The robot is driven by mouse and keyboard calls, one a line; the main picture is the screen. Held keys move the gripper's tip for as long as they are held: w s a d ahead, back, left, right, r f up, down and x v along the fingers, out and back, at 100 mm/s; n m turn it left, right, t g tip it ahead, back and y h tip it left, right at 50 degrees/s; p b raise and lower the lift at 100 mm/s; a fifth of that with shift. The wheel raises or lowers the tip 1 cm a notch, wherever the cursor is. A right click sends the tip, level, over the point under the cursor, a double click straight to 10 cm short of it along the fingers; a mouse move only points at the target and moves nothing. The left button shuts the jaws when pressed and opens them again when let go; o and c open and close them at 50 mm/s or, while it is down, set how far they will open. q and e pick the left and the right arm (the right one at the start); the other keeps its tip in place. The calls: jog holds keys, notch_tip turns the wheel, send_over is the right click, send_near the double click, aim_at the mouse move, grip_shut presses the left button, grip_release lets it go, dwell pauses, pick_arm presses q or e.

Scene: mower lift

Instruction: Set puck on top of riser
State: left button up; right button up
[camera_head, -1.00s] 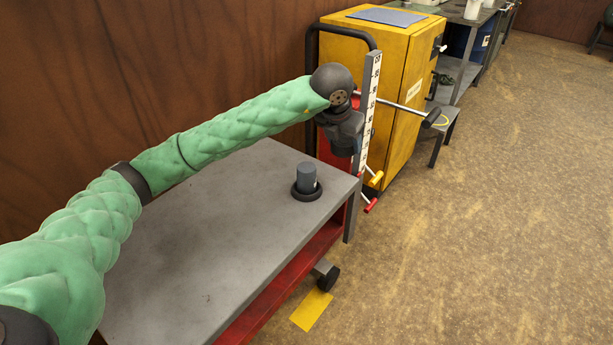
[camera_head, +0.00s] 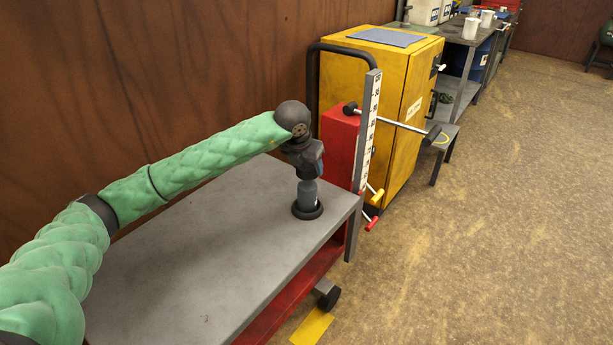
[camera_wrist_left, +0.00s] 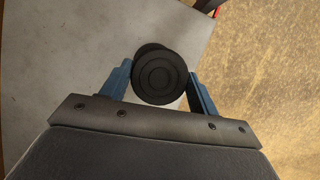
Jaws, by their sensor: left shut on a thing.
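A dark grey upright cylinder (camera_head: 307,191) stands in a black round base (camera_head: 307,211) near the right end of the grey cart top (camera_head: 215,240). I cannot tell which of these is the puck and which the riser. My left gripper (camera_head: 307,178) points down from above and is shut on the cylinder's upper part. In the left wrist view, the cylinder's black ringed end (camera_wrist_left: 160,77) sits between the blue fingers of the left gripper (camera_wrist_left: 160,86). Part of the base shows behind it. My right gripper is not in view.
A red box (camera_head: 340,143), an upright white scale (camera_head: 368,130) and a bar with dark ends (camera_head: 390,121) are past the cart's far end. A yellow cabinet (camera_head: 400,85) stands behind. A wooden wall is on the left. Most of the cart top is clear.

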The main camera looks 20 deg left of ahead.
aim_at(306, 175)
pick_arm(q)
jog(key=shift+a+f, duration=0.1)
jog(key=shift+f, duration=1.9)
jog(key=shift+f, duration=0.15)
jog(key=o, duration=1)
jog(key=shift+o, duration=0.2)
jog(key=shift+r, duration=0.35)
jog(key=v, duration=1.1)
jog(key=shift+s+r, duration=0.2)
jog(key=shift+r, duration=0.05)
